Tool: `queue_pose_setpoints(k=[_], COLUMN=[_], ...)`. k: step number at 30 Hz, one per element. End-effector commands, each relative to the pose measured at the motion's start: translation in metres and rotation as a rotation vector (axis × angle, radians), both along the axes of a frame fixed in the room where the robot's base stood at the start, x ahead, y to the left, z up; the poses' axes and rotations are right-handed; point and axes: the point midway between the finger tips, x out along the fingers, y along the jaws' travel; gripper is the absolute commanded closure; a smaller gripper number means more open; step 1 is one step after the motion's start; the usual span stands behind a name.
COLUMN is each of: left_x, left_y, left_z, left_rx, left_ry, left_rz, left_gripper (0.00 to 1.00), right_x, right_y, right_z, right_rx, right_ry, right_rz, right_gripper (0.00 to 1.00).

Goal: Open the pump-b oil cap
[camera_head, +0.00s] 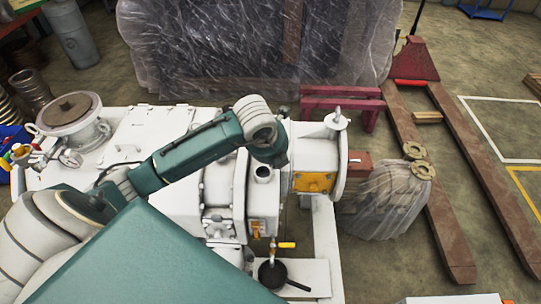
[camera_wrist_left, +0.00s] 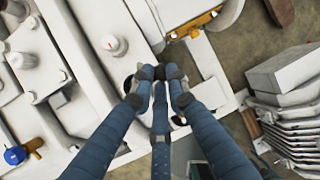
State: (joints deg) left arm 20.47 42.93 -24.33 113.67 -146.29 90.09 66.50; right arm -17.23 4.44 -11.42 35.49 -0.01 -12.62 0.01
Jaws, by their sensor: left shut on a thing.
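The white pump (camera_head: 222,180) fills the middle of the head view. My left arm reaches over it from the left, and its teal wrist hides what lies under it. My left gripper (camera_wrist_left: 160,75) shows in the left wrist view with its blue-grey fingers closed together over the pump's edge. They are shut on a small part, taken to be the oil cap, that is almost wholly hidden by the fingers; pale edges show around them. My right gripper is not in view.
A wrapped crate (camera_head: 250,45) stands behind the pump. A red pallet jack (camera_head: 415,65) and a wrapped bundle (camera_head: 385,207) are on the right. A white round knob with a red mark (camera_wrist_left: 112,45) and a blue handle (camera_wrist_left: 15,155) are on the machine. A finned grey stack (camera_wrist_left: 292,110) is at right.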

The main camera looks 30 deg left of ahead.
Motion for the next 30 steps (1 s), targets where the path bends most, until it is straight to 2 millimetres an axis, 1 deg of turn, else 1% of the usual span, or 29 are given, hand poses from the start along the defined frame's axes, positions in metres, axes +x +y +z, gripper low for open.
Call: queue_pose_setpoints(k=[1,6,13,21,30], left_x=[0.007,0.011,0.014,0.016,0.015], left_y=[-0.004,-0.012,-0.017,-0.021,-0.021], left_z=[0.004,0.000,-0.004,-0.006,-0.007], left_rx=[0.031,0.138,0.237,0.285,0.290], left_ry=[0.007,0.073,0.136,0.167,0.171], left_rz=[-0.001,0.000,0.002,0.001,0.001], left_gripper=[1.00,1.00,1.00,1.00,1.00], right_x=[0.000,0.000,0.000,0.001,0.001], right_y=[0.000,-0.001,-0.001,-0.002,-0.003], right_z=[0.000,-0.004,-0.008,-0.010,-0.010], right_rx=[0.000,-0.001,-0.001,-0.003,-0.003], right_ry=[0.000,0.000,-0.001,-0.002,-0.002], right_rz=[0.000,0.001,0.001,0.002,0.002], right_gripper=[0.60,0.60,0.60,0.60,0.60])
